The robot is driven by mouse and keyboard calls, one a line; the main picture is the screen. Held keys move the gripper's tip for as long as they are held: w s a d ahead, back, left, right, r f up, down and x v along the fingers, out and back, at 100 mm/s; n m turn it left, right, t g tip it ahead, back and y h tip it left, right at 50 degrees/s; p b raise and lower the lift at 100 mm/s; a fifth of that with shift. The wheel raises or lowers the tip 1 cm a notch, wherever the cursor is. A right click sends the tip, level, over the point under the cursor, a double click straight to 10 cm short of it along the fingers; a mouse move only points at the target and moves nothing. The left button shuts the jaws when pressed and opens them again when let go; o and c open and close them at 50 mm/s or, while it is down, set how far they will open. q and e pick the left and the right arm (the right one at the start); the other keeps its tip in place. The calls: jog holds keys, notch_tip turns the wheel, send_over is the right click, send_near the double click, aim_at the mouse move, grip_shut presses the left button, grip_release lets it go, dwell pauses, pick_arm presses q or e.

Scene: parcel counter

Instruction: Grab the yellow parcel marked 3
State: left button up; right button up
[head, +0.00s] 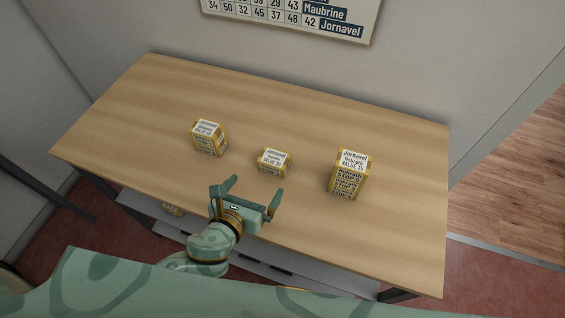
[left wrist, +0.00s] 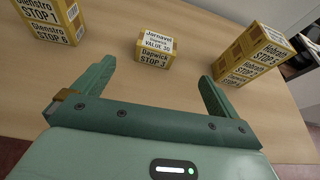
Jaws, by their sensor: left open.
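The small middle parcel (head: 273,162) carries a front label that reads "Dapwick STOP 3" in the left wrist view (left wrist: 155,50). My left gripper (head: 254,189) is open and empty. Its fingers point toward the middle parcel, which lies beyond the fingertips and between their lines. My right gripper is out of view.
The counter (head: 330,115) is clear behind the parcels and between them. Its front edge runs under my left arm. A printed chart (head: 290,12) hangs on the wall behind.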

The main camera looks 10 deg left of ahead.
aim_at(273, 160)
pick_arm(q)
jog(key=shift+w+a+f+m, duration=0.1)
jog(key=shift+w+m, duration=0.1)
jog(key=shift+m, duration=0.1)
jog(key=b+x, duration=0.2)
jog(key=x, duration=0.8)
jog(key=shift+w+f, duration=0.2)
jog(key=shift+w, duration=0.1)
jog(key=b+x, duration=0.2)
jog(key=x, duration=0.2)
jog(key=shift+w+f, duration=0.2)
jog(key=shift+f, duration=0.05)
jog(key=shift+w+f, duration=0.1)
jog(key=shift+w, duration=0.35)
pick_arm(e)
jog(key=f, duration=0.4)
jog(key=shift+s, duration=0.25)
pick_arm(q)
jog(key=shift+s, duration=0.1)
jog(key=shift+c, duration=0.4)
jog(key=c, duration=1.1)
jog(key=shift+o, duration=0.2)
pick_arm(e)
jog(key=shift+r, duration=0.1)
